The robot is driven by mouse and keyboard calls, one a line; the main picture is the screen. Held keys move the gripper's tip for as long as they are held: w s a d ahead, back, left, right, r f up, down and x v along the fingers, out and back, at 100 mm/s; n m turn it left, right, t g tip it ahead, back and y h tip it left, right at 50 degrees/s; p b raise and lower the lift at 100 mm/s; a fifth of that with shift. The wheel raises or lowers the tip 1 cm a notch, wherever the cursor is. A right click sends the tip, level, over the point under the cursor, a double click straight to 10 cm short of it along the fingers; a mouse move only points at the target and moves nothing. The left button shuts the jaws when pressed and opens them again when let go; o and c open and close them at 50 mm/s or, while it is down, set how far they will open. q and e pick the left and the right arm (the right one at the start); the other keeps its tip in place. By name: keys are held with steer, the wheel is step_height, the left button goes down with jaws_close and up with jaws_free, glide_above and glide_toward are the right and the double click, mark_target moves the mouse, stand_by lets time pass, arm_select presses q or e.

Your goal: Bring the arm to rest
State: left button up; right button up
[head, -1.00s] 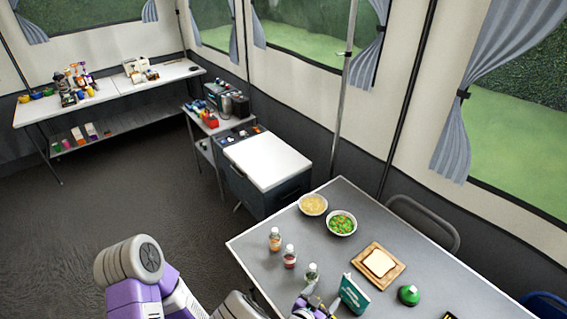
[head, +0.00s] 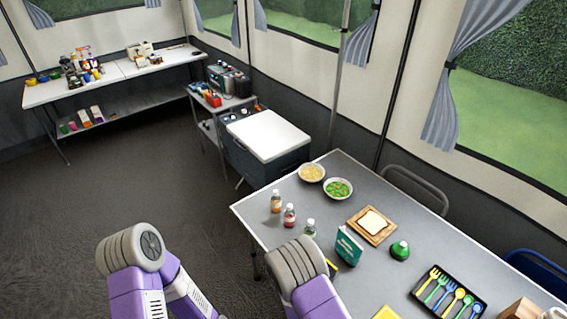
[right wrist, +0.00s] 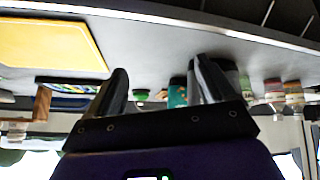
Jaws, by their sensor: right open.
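My right gripper (right wrist: 158,75) shows in the right wrist view with its two dark fingers spread wide apart. Nothing is held between them. The table surface and things on it show beyond the fingers, upside down in that view. In the head view, a purple and grey link of my right arm rises at the table's near left edge, in front of part of the tabletop; its gripper is out of that view. My left arm is bent at the lower left over the floor, and its gripper is not seen.
A yellow board (right wrist: 50,45) shows in the wrist view. Left floor is clear.

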steer(key=s+a+f+n+g+y+b, duration=0.3)
steer(key=s+a+f+g+y+b, duration=0.1)
steer(key=s+y, duration=0.5)
steer(key=shift+s+f+g+b, duration=0.55)
steer(key=shift+f+b, duration=0.2)
steer(key=shift+b, duration=0.35)
